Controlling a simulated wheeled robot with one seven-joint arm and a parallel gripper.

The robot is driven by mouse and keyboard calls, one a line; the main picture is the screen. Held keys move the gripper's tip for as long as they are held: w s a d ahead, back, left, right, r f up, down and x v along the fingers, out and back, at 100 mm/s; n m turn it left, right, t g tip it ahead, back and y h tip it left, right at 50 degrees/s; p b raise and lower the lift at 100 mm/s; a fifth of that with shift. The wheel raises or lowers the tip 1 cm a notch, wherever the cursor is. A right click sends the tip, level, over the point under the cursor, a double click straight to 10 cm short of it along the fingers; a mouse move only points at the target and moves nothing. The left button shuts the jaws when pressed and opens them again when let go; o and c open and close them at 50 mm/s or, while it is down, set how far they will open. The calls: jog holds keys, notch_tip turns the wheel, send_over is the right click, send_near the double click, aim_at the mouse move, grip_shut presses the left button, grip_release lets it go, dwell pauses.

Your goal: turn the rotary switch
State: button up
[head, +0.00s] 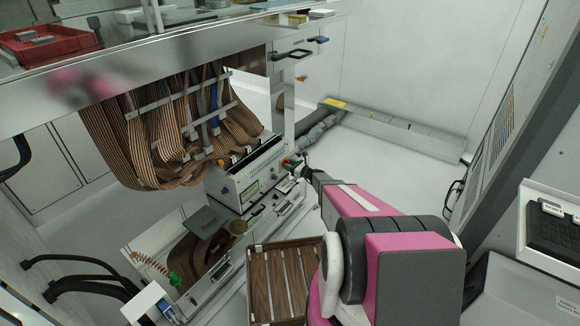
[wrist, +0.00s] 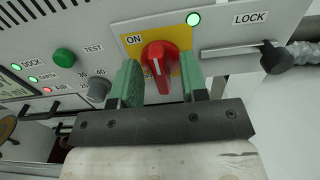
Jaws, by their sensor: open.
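The red rotary switch (wrist: 162,62) sits on a yellow plate (wrist: 185,70) marked "ON" in the wrist view. My gripper (wrist: 160,82) is open, with one green finger on each side of the red knob. The fingers stand around the knob; I cannot tell whether either one touches it. In the head view my gripper (head: 293,166) is small at the front of the grey box with the panel (head: 245,178), and the switch is too small to make out there.
Left of the switch are a green TEST button (wrist: 64,57) and a grey dial (wrist: 98,88). Right of it is a LOCK lever with a black knob (wrist: 276,58). A wooden slatted crate (head: 285,280) stands below my arm. Striped cable bundles (head: 165,130) hang above the box.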

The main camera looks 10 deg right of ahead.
grip_shut()
jog(key=shift+n, duration=0.3)
jog(key=shift+s+a+f+n, duration=0.1)
jog(key=shift+n, duration=2.8)
jog(key=shift+s+a+f+n, duration=0.1)
jog(key=shift+f+n, duration=0.05)
jog(key=shift+n, duration=2.75)
jog(key=shift+s+f+n, duration=0.1)
jog(key=shift+n, duration=2.8)
grip_release()
